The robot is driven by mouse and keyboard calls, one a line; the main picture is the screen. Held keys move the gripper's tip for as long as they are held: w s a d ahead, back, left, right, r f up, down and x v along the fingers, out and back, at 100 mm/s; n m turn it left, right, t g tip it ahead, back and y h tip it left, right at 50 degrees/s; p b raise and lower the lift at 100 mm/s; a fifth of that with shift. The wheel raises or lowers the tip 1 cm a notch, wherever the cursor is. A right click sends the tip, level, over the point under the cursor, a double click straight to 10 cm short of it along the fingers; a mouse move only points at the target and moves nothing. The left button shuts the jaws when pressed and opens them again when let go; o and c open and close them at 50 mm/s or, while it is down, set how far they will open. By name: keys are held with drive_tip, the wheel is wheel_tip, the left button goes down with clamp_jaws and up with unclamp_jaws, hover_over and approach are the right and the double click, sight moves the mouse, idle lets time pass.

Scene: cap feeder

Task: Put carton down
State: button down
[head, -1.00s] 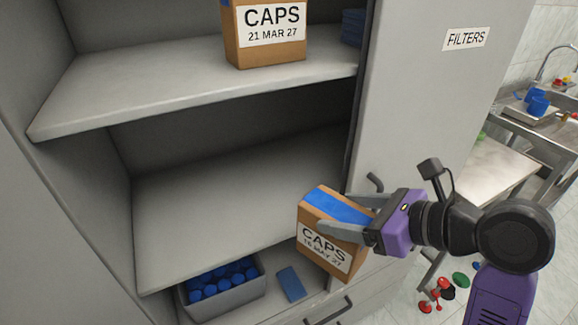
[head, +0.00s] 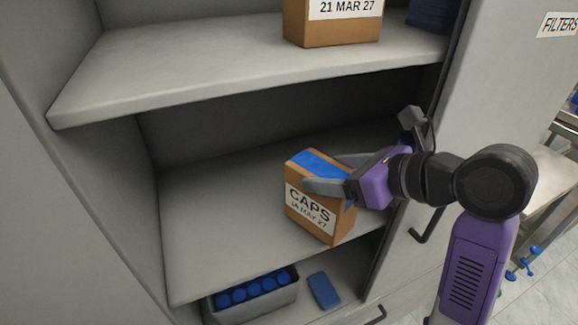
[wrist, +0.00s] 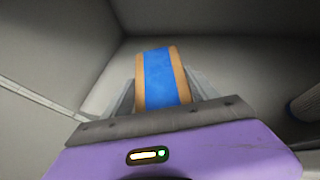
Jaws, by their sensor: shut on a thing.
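The held carton (head: 312,222) is a brown box with blue tape on top and a white label reading CAPS and a date in May 27. My gripper (head: 338,173) is shut on it from the right, with a finger on each side near its top. The carton is at the front of the empty middle shelf (head: 215,215). I cannot tell whether its base touches the shelf. In the wrist view the carton's taped top (wrist: 160,80) sits between the fingers, with the cabinet interior beyond.
Another brown CAPS carton (head: 330,33), dated 21 MAR 27, stands on the upper shelf (head: 150,75). Below are a grey bin (head: 255,300) of blue caps and a blue block (head: 323,290). The cabinet's right side and open door (head: 490,130) are close to my arm. The middle shelf's left part is bare.

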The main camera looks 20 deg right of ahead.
drive_tip(key=w+r+x, duration=0.1)
drive_tip(key=r+x, duration=0.1)
drive_tip(key=x, duration=0.9)
drive_tip(key=shift+w+a+p, duration=0.2)
drive_tip(key=shift+a+p, duration=0.05)
drive_tip(key=shift+p, duration=0.15)
drive_tip(key=shift+f, duration=0.1)
drive_tip(key=shift+c, duration=1.1)
unclamp_jaws()
drive_tip(key=shift+f, duration=0.1)
drive_tip(key=v, duration=1.2)
